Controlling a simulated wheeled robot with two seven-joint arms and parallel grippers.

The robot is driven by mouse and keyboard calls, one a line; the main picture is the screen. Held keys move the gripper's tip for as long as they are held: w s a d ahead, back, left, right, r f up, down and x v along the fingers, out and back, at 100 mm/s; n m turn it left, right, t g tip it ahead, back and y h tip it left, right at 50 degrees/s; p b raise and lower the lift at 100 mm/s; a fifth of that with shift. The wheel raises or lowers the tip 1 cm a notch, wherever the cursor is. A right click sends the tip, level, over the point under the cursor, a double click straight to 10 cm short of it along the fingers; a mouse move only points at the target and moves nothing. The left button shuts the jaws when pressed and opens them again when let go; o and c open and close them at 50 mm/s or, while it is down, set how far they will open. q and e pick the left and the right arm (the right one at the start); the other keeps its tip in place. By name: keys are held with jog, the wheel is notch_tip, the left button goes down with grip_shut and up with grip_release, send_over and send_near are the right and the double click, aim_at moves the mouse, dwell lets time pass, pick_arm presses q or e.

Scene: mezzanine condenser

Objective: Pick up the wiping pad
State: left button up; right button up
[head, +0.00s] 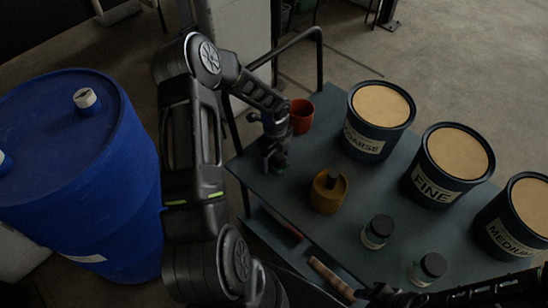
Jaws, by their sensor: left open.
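I cannot make out the wiping pad for certain. A round ochre-brown piece with a dark knob-like top (326,200) stands on the cart's upper deck (290,187); I cannot tell whether it is the pad. My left gripper (275,160) is open, low over the deck's left edge, to the left of the ochre piece and apart from it. I see nothing clearly held in it, though the space between its fingers is dark. My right gripper (388,296) is at the bottom edge, dark and partly cut off, so its jaws cannot be read.
A red cup (301,117) stands just behind my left gripper. Tubs marked COARSE (365,142), FINE (434,188) and MEDIUM (510,238) line the right side. Two dark jars (377,232) (428,268) stand in front. A blue drum (120,190) is at left. A lower shelf holds a wooden-handled item (330,278).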

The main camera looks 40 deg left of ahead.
pick_arm(q)
jog(key=shift+c, duration=0.3)
jog(key=c, duration=1.4)
notch_tip(320, 180, up, 10)
jog(key=shift+r, duration=0.1)
dwell(0.7)
